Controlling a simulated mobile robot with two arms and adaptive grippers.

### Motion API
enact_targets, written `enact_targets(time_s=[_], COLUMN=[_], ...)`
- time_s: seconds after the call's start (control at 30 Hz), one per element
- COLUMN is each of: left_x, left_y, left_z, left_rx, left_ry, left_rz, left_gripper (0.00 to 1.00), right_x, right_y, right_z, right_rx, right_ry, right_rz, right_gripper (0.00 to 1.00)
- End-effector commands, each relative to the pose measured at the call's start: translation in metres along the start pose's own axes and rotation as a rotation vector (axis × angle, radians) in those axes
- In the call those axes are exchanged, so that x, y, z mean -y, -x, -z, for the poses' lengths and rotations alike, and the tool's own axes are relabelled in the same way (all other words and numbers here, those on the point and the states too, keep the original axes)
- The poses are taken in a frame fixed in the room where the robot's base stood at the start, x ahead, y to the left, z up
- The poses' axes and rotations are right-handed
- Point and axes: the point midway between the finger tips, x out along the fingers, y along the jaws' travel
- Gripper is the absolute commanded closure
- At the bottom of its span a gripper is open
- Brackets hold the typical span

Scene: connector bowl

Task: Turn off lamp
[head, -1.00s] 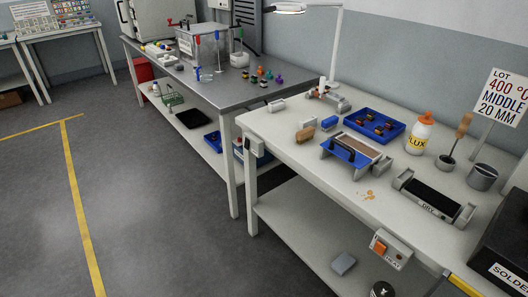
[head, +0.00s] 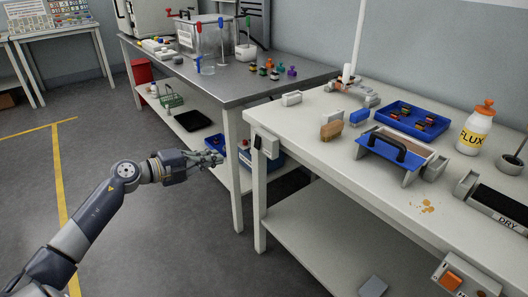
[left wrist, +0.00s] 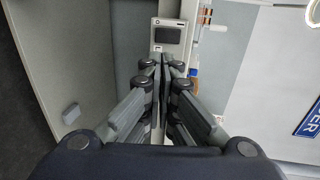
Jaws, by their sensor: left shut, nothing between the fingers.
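The white lamp post (head: 358,40) stands at the back of the white bench in the head view, and its head is out of frame there. A bright ring, perhaps the lamp head (left wrist: 313,13), shows at the left wrist view's top right corner. My right gripper is out of view.
The white bench (head: 300,125) holds a blue tray (head: 402,115), a handled box (head: 392,155) and a flux bottle (head: 476,130). A grey metal table (head: 225,88) stands behind my left gripper. The floor left of the benches is open.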

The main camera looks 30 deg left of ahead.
Motion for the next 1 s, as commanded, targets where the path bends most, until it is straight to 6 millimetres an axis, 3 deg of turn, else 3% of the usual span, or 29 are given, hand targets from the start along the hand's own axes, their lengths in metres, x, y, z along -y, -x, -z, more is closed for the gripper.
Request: enact_targets(time_s=[0.47, 1.0], left_x=[0.001, 0.001], left_y=[-0.009, -0.084], left_z=[0.000, -0.001], left_rx=[0.001, 0.001], left_ry=[-0.001, 0.002], left_rz=[0.003, 0.005], left_gripper=[1.00, 1.00], right_x=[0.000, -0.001], right_y=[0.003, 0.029], right_z=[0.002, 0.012], right_rx=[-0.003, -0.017], right_ry=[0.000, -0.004], right_rz=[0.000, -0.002], right_gripper=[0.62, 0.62])
